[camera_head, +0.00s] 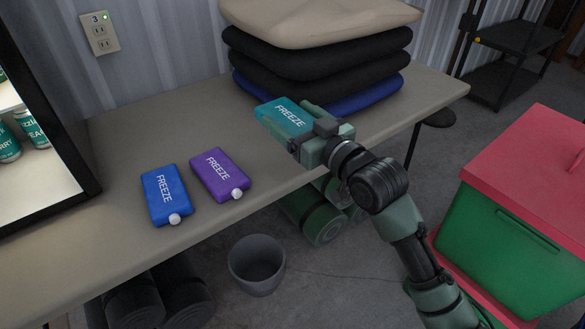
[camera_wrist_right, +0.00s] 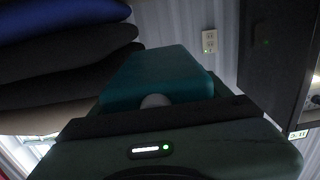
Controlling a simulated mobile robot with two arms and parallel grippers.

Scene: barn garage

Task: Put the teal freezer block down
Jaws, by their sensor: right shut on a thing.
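The teal freezer block (camera_head: 286,117), marked FREEZE, is at the right part of the table (camera_head: 120,245), in front of the cushion stack. My right gripper (camera_head: 312,132) is shut on its right end. The block also shows in the right wrist view (camera_wrist_right: 160,75), with its round cap against my gripper (camera_wrist_right: 155,115). I cannot tell whether the block touches the table or is held just above it. A blue freezer block (camera_head: 164,192) and a purple freezer block (camera_head: 219,172) lie flat on the table to the left. My left gripper is not in view.
A stack of cushions (camera_head: 318,55) stands behind the teal block. A dark-framed cabinet with cans (camera_head: 75,150) is at the left. A grey bin (camera_head: 257,264) and rolled mats (camera_head: 312,216) are below the table. A green box with red lid (camera_head: 520,240) stands right. Table space between the purple and teal blocks is clear.

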